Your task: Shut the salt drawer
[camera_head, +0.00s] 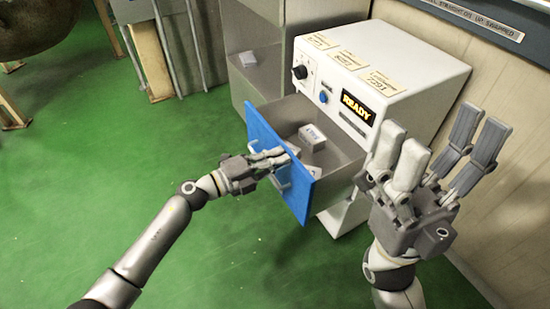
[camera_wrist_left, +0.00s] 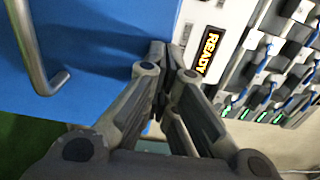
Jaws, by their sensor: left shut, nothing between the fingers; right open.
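The salt drawer is pulled out of a white cabinet in the head view, with a blue front panel (camera_head: 262,139) and grey metal walls (camera_head: 342,160). Small white packets (camera_head: 312,135) lie inside it. My left gripper (camera_head: 286,157) is shut and empty at the blue front, close to the drawer's handle (camera_head: 280,182). Whether its fingertips touch the panel is hard to tell. In the left wrist view the shut fingers (camera_wrist_left: 165,55) lie over the blue front (camera_wrist_left: 95,85), with the metal handle (camera_wrist_left: 40,60) to their left. My right gripper (camera_head: 436,150) is open and empty, raised right of the drawer.
The white cabinet (camera_head: 425,75) has a lit READY display (camera_head: 356,107), a black knob (camera_head: 300,72) and paper labels on top. A wall closes off the right. Green floor (camera_head: 130,180) is free at the left.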

